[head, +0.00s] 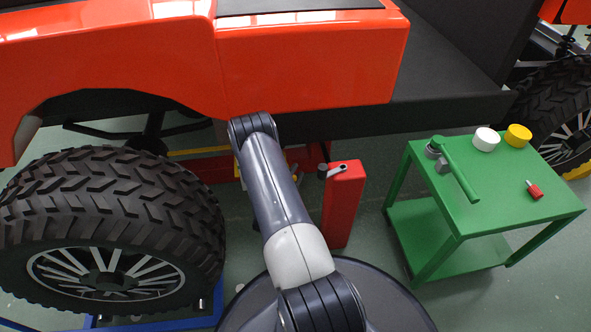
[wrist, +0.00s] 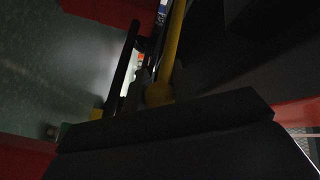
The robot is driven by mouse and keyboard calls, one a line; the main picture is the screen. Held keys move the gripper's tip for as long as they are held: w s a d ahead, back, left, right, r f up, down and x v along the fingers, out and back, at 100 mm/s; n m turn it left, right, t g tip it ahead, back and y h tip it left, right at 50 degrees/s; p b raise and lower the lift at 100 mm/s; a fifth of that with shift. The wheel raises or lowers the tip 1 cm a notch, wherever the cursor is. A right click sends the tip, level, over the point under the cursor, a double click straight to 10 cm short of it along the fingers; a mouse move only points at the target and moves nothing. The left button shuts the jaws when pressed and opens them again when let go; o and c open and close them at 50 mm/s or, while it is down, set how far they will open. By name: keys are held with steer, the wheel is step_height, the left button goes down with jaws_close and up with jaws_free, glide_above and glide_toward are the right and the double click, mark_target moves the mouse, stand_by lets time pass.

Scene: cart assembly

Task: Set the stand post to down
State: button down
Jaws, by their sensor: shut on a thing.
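In the wrist view, which is very dark, a yellow bar (wrist: 172,55) with a rounded end runs down to the dark edge of my gripper (wrist: 165,112). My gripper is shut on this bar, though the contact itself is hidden. I cannot tell whether the bar is the stand post or a part of its stand. In the head view my arm reaches under the orange car body and hides my gripper. Small yellow parts (head: 292,158) show beside the arm, below the body.
A large wheel (head: 110,230) is at left. A green cart (head: 545,213) with a green tool, white and yellow round parts and a red-handled piece stands at right. The orange body (head: 310,65) overhangs my arm.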

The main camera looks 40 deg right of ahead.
steer(key=shift+f, duration=0.3)
steer(key=c, duration=1.2)
jaws_free()
steer(key=shift+a, duration=0.15)
steer(key=shift+s+a+r, duration=0.1)
steer(key=shift+s+a, duration=0.05)
steer(key=shift+a, duration=0.2)
steer(key=p+v, duration=0.3)
steer(key=v, duration=0.6)
steer(key=shift+s+a, duration=0.2)
steer(key=shift+a, duration=0.15)
